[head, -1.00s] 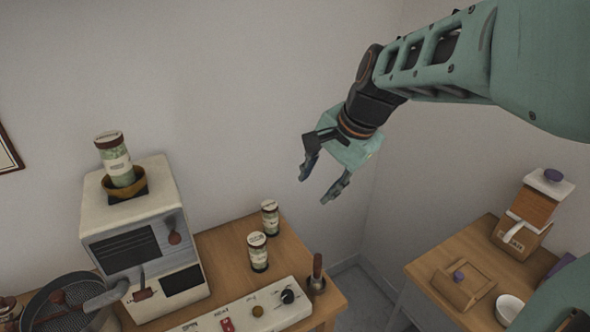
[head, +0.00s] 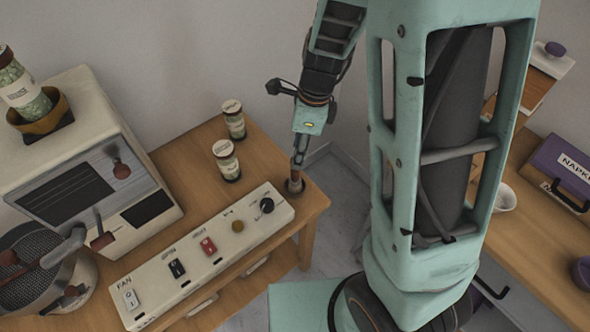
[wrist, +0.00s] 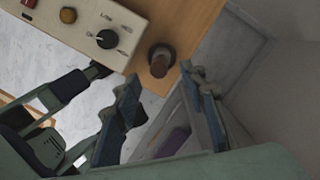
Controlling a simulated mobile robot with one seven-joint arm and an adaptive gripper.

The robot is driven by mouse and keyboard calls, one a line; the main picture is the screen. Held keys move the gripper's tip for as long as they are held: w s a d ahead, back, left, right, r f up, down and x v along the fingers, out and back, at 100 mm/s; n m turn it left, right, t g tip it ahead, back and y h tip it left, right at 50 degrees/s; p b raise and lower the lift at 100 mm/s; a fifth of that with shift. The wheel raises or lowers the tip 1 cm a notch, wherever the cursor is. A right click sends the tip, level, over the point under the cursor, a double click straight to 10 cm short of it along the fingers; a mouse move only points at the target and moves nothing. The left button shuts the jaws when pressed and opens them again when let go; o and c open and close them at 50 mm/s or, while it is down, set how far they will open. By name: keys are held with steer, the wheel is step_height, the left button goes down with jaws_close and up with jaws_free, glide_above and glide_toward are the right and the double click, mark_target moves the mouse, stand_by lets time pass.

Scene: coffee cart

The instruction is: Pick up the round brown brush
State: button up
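The round brown brush (head: 318,171) stands in a small dark round holder (head: 294,186) at the right end of the wooden table, beside the control panel. In the wrist view the brush (wrist: 158,65) shows from above, between the directions of my two fingertips. My gripper (head: 299,158) is above and close to the brush in the head view, pointing down. In the wrist view my gripper (wrist: 160,80) has its fingers spread, with nothing between them. The head view partly hides the brush behind a finger.
A white control panel (head: 140,290) with switches and a dark knob lies left of the brush. Two jars (head: 226,160) stand behind it, and a roaster machine (head: 95,140) is further left. A second table (head: 540,235) stands right, with floor between.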

mark_target(295, 175)
steer(key=f, duration=0.2)
steer(key=f+b, duration=0.1)
steer(key=f, duration=0.1)
steer(key=a+f, duration=0.1)
steer(key=f, duration=0.2)
steer(key=shift+f, duration=0.1)
jaws_close()
